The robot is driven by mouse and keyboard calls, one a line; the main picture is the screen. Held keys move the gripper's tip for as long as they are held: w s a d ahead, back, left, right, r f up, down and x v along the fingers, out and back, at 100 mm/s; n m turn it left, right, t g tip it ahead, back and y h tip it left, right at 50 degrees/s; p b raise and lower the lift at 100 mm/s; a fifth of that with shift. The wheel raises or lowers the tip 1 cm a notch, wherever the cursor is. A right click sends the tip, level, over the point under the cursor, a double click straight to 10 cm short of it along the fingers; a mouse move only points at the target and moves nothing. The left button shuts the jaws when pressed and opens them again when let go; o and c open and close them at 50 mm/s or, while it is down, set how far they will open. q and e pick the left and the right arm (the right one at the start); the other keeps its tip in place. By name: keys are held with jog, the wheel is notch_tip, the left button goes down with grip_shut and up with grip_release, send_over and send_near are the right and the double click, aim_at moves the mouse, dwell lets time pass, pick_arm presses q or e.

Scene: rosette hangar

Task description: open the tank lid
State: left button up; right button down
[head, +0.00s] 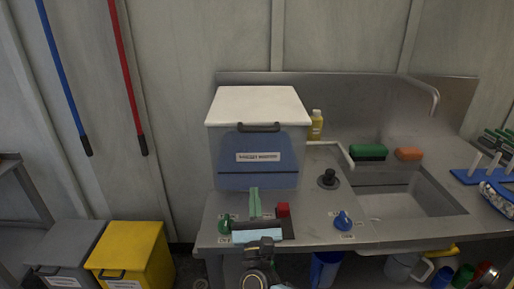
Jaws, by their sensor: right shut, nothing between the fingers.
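The tank (258,172) stands on the left of the steel counter, a grey box with a blue front and a small label. Its white lid (258,104) lies shut on top. A dark handle (259,127) sits at the lid's front edge. My right gripper (255,194) reaches up from the bottom of the head view, its green fingers shut and empty. In the picture they are below the handle, in front of the tank's lower front; I cannot tell the gap in depth. My left gripper is not in view.
A green knob (225,224), a red block (283,210) and a blue knob (343,220) are on the counter's front. A black knob (328,178) and the sink (410,193) are to the right. A yellow bottle (316,125) stands behind, beside the tank. Bins (130,252) stand lower left.

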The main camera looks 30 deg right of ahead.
jog(key=w+d+r+m+h+p, duration=0.1)
jog(key=w+d+r+p, duration=0.3)
jog(key=w+r, duration=0.3)
notch_tip(320, 180, up, 2)
jog(key=shift+w+d+r+g+h, duration=0.3)
jog(key=shift+d+g, duration=0.1)
jog(key=shift+d, duration=0.35)
jog(key=shift+m, duration=0.3)
